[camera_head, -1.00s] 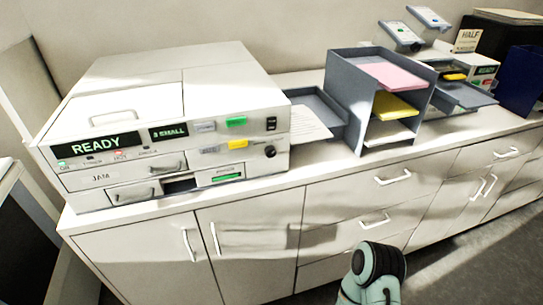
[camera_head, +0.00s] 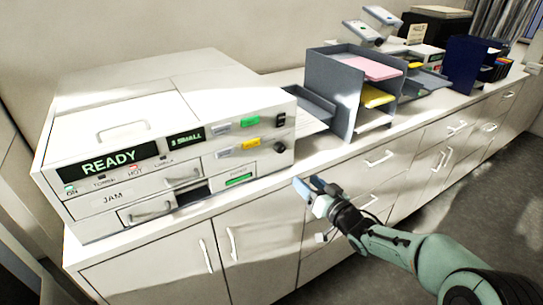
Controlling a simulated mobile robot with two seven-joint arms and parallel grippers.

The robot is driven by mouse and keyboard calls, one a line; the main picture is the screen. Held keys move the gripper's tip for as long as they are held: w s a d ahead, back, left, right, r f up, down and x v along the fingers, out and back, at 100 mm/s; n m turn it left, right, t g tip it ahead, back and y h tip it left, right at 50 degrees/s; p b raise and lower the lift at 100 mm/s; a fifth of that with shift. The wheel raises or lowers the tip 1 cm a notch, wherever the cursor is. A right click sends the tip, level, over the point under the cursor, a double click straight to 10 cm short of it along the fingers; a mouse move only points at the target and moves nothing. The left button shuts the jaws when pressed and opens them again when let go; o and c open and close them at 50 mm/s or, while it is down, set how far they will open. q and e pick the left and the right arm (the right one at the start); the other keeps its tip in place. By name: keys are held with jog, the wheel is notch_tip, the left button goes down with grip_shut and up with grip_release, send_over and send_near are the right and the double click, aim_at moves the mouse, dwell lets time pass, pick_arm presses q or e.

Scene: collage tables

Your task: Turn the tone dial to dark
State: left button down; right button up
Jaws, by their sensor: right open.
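The white copier (camera_head: 75,205) stands on the left end of the counter, its display reading READY. A small round black knob (camera_head: 279,147), which looks like the tone dial, is at the right end of its front, below a black rocker switch (camera_head: 281,119). The dial's marks and pointer are too small to read. My right gripper (camera_head: 308,187) is open and empty, in front of the counter edge. It is below and right of the knob, apart from it. My left gripper is not in view.
Green and yellow buttons sit left of the knob. A grey paper sorter (camera_head: 319,80) with pink and yellow sheets stands right of the copier. Cabinet drawers with handles (camera_head: 380,159) lie below the counter. A dark blue bin (camera_head: 463,65) stands farther right.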

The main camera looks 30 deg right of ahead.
aim_at(281, 150)
jog(key=shift+t, duration=0.3)
jog(key=w+r+p, duration=0.1)
jog(key=w, duration=0.3)
jog(key=w+r+p, duration=0.1)
jog(key=w, duration=0.3)
jog(key=w+r+p, duration=0.1)
jog(key=w, duration=0.3)
jog(key=shift+a, duration=0.4)
jog(key=shift+w+f, duration=0.15)
jog(key=shift+w, duration=0.35)
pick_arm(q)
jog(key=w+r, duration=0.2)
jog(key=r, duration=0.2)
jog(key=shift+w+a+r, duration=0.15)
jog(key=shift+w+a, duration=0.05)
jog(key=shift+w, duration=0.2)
pick_arm(e)
jog(key=c, duration=1)
jog(key=shift+c, duration=0.2)
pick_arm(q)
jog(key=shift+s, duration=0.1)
